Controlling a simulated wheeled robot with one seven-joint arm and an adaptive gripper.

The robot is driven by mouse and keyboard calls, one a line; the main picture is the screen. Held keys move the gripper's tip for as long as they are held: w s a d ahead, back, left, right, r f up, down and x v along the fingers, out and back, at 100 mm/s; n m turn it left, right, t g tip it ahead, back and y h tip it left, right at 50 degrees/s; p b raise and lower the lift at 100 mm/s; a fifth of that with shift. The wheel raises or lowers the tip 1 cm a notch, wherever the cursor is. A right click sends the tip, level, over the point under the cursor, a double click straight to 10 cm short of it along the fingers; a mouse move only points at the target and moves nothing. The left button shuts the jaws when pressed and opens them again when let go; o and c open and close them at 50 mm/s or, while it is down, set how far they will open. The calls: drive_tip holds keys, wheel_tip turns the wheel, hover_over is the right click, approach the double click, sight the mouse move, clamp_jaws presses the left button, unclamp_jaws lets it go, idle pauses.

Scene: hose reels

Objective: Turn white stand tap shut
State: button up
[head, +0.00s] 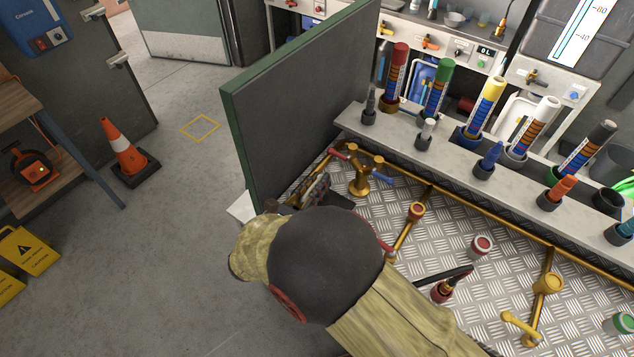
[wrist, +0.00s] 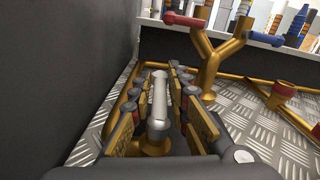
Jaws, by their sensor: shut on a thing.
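The white stand tap's handle (wrist: 159,101) is a short white lever on a brass stand (wrist: 155,146). In the wrist view it lies between the two fingers of my gripper (wrist: 161,84), its length running away from the camera. My gripper is shut on this handle, with a padded finger on each side. My arm and gripper hide the white tap there.
The dark panel (head: 290,110) stands close on the left. A brass Y-pipe (head: 363,172) with a red and a blue lever stands just beyond my gripper; it also shows in the wrist view (wrist: 212,65). A yellow-levered tap (head: 520,325) and a rack (head: 400,130) of coloured handles are further right.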

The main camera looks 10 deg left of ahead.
sight(302, 199)
clamp_jaws()
drive_tip(key=shift+h, duration=0.3)
drive_tip(key=shift+s+d+m+g+h+p, duration=0.2)
drive_tip(key=shift+d+m+g+h+p, duration=0.15)
drive_tip(key=shift+m+g+h+p, duration=0.35)
drive_tip(key=shift+s+d+m+g+h+p, duration=0.25)
drive_tip(key=shift+m+g+h, duration=0.25)
drive_tip(key=shift+m+h, duration=0.45)
drive_tip(key=o, duration=0.5)
unclamp_jaws()
drive_tip(key=shift+o, duration=0.2)
drive_tip(key=v, duration=1.2)
drive_tip(key=shift+w+f, duration=0.1)
drive_tip(key=shift+f, duration=0.05)
drive_tip(key=shift+c, duration=0.4)
